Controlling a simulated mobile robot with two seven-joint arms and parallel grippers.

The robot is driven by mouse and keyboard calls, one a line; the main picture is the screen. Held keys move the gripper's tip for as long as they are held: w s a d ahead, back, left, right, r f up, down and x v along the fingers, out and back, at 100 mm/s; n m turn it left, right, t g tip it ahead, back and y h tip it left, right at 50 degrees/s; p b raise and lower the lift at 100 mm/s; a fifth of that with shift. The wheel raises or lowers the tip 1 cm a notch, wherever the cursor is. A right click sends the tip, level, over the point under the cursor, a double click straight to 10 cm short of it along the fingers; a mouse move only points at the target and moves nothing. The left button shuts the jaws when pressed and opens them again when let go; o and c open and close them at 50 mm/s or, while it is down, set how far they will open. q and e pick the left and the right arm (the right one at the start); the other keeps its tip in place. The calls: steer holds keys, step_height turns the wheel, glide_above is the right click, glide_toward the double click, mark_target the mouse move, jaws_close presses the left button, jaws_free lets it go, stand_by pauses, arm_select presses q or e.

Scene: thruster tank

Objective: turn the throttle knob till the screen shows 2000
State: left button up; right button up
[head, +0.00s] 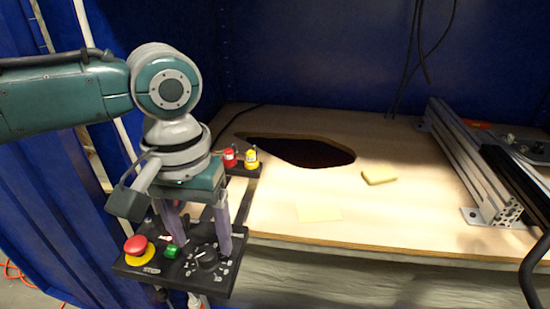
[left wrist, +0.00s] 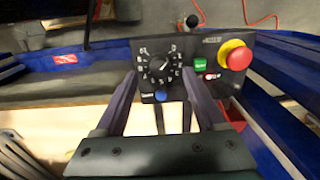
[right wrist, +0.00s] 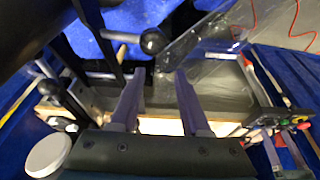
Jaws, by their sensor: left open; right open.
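The black control panel (head: 222,276) is at the lower left of the head view. Its dark round throttle knob (head: 208,259) is ringed by white markings. In the left wrist view the knob (left wrist: 157,66) lies between and just beyond the fingertips. My left gripper (head: 202,248) is open above the panel, its fingers on either side of the knob; I cannot tell whether they touch it. My right gripper (right wrist: 160,72) is open and empty in its wrist view, outside the head view. No screen with a readable number shows.
A red stop button (head: 135,245) on a yellow ring and a green button (head: 171,251) sit left of the knob. The wooden table (head: 400,215) has a dark hole, a yellow sponge (head: 379,175) and a paper note (head: 319,212). A metal rail (head: 470,160) stands at right.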

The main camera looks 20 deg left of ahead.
mark_target(205, 253)
arm_select(q)
step_height(205, 253, down, 3)
steer(key=shift+f+b, duration=0.15)
steer(key=shift+b, duration=0.25)
steer(key=shift+c, duration=0.4)
jaws_close()
